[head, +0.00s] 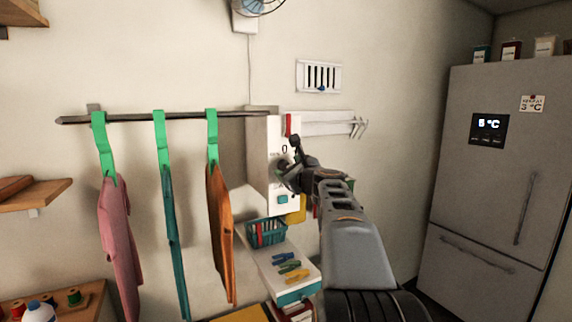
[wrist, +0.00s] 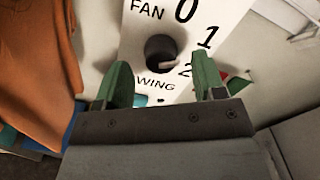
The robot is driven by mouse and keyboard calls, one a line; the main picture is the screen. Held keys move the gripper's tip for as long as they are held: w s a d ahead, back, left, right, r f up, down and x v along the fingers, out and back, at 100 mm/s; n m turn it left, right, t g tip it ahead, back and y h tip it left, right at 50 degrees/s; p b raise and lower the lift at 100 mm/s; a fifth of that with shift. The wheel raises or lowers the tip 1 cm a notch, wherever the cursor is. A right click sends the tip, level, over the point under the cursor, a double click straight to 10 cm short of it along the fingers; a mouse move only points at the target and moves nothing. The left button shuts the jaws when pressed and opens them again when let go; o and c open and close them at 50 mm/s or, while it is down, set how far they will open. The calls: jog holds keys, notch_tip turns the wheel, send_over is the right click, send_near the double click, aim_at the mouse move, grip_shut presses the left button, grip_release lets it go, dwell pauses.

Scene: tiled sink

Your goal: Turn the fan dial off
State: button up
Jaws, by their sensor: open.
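The fan dial (wrist: 158,48) is a dark round knob on a white panel (wrist: 205,12) marked FAN, with 0, 1 and 2 to its right. A small pale mark on the knob points to the lower right, towards the 2. In the head view the white control box (head: 282,130) hangs on the wall, and my gripper largely hides the knob. My gripper (wrist: 161,72) is open and empty, its green-padded fingers on either side below the knob in the wrist view. It also shows in front of the box (head: 291,160). I cannot tell whether it touches the knob.
An orange cloth (head: 219,230) hangs left of the box from a dark rail (head: 135,117), with teal (head: 174,230) and pink (head: 118,230) cloths further left. A basket (head: 266,232) and shelf of pegs sit below. A fridge (head: 490,190) stands right.

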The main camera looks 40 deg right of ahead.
aim_at(285, 166)
jog(key=shift+w+d, duration=0.15)
jog(key=shift+w, duration=1)
jog(key=shift+c, duration=0.4)
jog(key=c, duration=0.8)
jog(key=shift+f+n, duration=0.1)
jog(key=shift+n, duration=0.2)
jog(key=shift+f+n+b, duration=0.1)
jog(key=shift+n+b, duration=4.5)
jog(key=shift+n, duration=1)
